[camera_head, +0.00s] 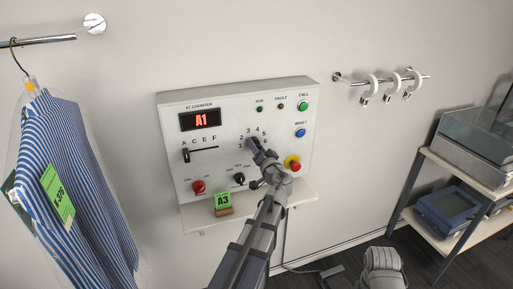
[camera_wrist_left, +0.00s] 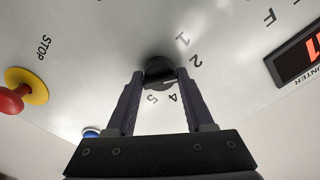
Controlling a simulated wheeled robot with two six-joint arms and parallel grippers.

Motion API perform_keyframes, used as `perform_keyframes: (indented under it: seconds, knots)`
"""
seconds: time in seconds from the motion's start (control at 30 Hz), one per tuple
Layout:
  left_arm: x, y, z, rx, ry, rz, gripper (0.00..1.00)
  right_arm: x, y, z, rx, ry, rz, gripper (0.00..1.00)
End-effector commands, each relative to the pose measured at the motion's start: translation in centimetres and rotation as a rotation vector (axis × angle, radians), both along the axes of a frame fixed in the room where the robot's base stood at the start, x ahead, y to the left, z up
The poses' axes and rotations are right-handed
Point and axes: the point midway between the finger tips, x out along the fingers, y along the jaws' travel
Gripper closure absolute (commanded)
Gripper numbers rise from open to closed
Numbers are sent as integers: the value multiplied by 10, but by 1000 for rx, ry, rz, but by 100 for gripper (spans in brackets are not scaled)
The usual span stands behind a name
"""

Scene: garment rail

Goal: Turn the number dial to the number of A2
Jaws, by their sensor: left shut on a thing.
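The number dial is a black knob on the white control panel (camera_head: 220,139), ringed by printed numbers. In the head view my left gripper (camera_head: 257,147) covers most of it. In the left wrist view the dial (camera_wrist_left: 159,71) sits between the two fingertips of my left gripper (camera_wrist_left: 160,80), which is shut on it. Its white mark points right, toward the spot between 2 and 4, where a finger hides the number. The red display (camera_head: 201,120) reads A1. The letter slider (camera_head: 187,155) stands at the left end, under A.
A green A3 card (camera_head: 223,201) stands on the ledge below the panel. A red stop button (camera_head: 293,165) is right of the dial, close to my left arm. A striped shirt (camera_head: 75,190) hangs at left; a shelf (camera_head: 455,168) stands at right.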

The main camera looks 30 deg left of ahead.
Motion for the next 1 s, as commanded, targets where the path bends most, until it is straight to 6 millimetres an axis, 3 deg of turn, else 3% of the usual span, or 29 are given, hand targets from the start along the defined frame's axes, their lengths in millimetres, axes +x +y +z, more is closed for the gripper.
perform_keyframes:
  seconds: [0.27, 0.3, 0.5, 0.77, 1.0]
  knots:
    - [0, 0, 0, -1, 0, -1, 100, 0, 0, 0, 0, 0, 0, 45]
    - [0, 0, 0, -1, 0, -1, 43, 0, 0, 0, 0, 0, 0, 45]
    - [0, 0, 0, -2, -1, -1, 20, 0, 0, 0, 0, 0, 0, 45]
    - [-1, -1, 0, -1, -2, 0, 20, 0, 0, 0, 0, 0, 0, 45]
    - [-23, -25, 0, -1, -2, -3, 20, 0, 0, 0, 0, 0, 0, 45]
